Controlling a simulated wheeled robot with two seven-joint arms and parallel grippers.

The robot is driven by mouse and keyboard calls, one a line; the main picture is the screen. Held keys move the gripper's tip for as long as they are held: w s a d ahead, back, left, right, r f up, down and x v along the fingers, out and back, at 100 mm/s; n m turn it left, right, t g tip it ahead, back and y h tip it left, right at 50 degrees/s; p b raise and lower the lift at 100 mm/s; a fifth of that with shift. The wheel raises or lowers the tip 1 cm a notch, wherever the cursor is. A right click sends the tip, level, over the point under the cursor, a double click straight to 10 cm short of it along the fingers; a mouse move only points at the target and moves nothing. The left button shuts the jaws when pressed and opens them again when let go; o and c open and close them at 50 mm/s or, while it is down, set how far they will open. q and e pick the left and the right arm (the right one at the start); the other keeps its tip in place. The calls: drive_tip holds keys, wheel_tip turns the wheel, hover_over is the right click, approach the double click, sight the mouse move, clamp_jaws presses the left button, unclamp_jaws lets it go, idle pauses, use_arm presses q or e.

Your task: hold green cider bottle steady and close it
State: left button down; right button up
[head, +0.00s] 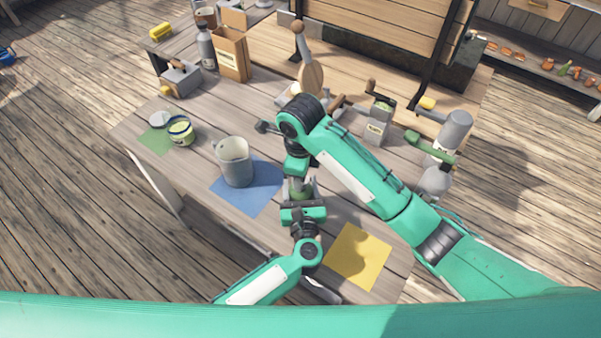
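The green cider bottle (299,187) stands on the table between the blue and yellow mats, mostly covered by my arms. My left gripper (301,192) reaches it from the near side. Its grey fingers lie along both sides of the bottle and appear shut on it. My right arm comes over from the right and bends down, so its wrist is directly above the bottle. My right gripper (297,172) is at the bottle's top, mostly hidden behind its own wrist. The cap and the bottle's mouth are hidden, so I cannot tell what the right fingers hold.
A grey bucket (235,162) stands on the blue mat (250,203), left of the bottle. The yellow mat (358,257) is bare. An open tin (180,131) is near the green mat (158,139). A cardboard box (231,55) and grey bottle (207,48) stand at the back left.

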drive_tip(key=shift+w+m, duration=0.1)
drive_tip(key=shift+m, duration=0.4)
drive_tip(key=o, duration=0.9)
drive_tip(key=shift+c, duration=0.2)
